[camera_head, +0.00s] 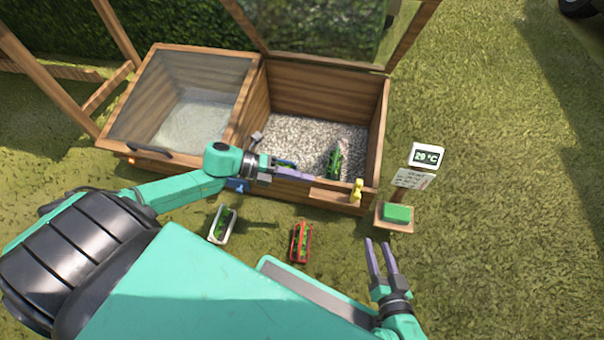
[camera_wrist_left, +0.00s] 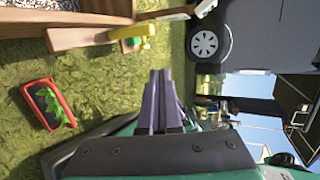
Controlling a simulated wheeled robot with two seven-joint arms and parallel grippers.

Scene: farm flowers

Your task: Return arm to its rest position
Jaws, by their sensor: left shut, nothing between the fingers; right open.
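My left arm comes in from the left, and its gripper (camera_head: 308,176) is at the front wall of the open right compartment of the wooden cold frame (camera_head: 378,130). Its purple fingers are together and hold nothing; they also show shut in the left wrist view (camera_wrist_left: 160,85). My right gripper (camera_head: 382,250) is open and empty over the grass, below the wooden stand. A green plant (camera_head: 334,160) is on the gravel in the open compartment. Something blue and green beside the left gripper is partly hidden.
A white tray (camera_head: 213,237) and a red tray (camera_head: 292,256) with green plants stand on the grass in front. A green block (camera_head: 397,212) tops a wooden stand (camera_head: 380,227) beside a 29 °C display (camera_head: 427,147). A yellow piece (camera_head: 357,189) is on the front wall. The right grass is clear.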

